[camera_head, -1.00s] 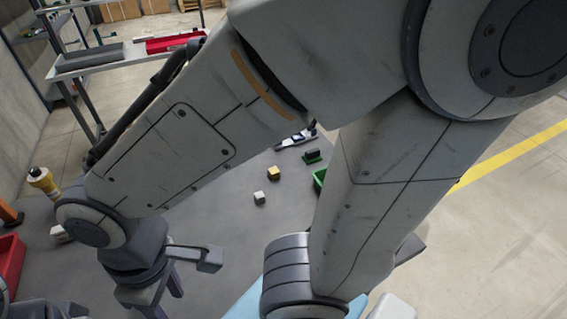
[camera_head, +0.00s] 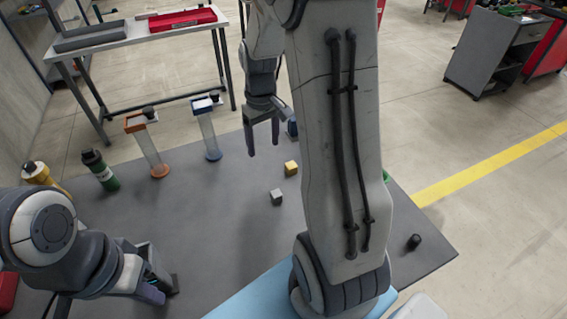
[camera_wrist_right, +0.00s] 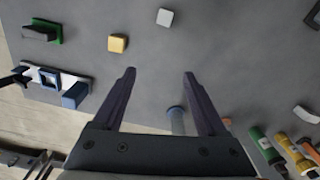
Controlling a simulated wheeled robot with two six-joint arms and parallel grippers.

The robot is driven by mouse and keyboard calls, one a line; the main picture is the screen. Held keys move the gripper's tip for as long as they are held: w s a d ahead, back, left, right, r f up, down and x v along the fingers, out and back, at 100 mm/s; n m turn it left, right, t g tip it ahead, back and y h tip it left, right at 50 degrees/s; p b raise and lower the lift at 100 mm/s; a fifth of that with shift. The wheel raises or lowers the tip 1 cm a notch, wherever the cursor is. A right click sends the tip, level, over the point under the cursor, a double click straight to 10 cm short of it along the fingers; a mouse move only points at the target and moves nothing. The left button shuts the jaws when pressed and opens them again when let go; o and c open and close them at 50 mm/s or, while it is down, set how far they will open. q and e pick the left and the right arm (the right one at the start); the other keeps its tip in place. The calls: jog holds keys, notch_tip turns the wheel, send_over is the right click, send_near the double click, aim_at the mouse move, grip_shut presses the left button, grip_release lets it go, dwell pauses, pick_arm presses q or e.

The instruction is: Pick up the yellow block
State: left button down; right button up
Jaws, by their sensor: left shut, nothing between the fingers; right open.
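The small yellow block (camera_head: 291,168) lies on the grey table, just behind a small light grey block (camera_head: 276,197). My right gripper (camera_head: 263,148) is open and empty, fingers pointing down, above the far side of the table, to the left of and beyond the yellow block. In the right wrist view the yellow block (camera_wrist_right: 118,43) lies ahead of the open fingers (camera_wrist_right: 159,73), slightly left of the gap, apart from them. The light block (camera_wrist_right: 165,17) is farther ahead. My left gripper (camera_head: 160,287) is shut and empty at the table's lower left.
Clear tubes with orange (camera_head: 147,150) and blue (camera_head: 206,132) ends stand at the far edge. A green bottle (camera_head: 100,169) and yellow bottle (camera_head: 40,176) stand left. The right wrist view shows a green holder with a dark piece (camera_wrist_right: 42,32). My right arm hides part of the table.

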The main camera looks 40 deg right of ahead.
jog(key=m, duration=0.2)
send_over(291, 165)
notch_tip(291, 165, down, 3)
jog(key=f, duration=0.4)
jog(key=shift+s+d+f, duration=0.2)
jog(key=shift+s+f, duration=0.15)
jog(key=shift+f, duration=0.05)
jog(key=shift+w+a+f+p, duration=0.1)
jog(key=shift+w+f+p, duration=0.1)
jog(key=shift+f, duration=1.3)
jog(key=shift+w+a+f+p, duration=0.1)
jog(key=shift+w+f+p, duration=0.05)
jog(key=shift+f, duration=1.3)
grip_shut()
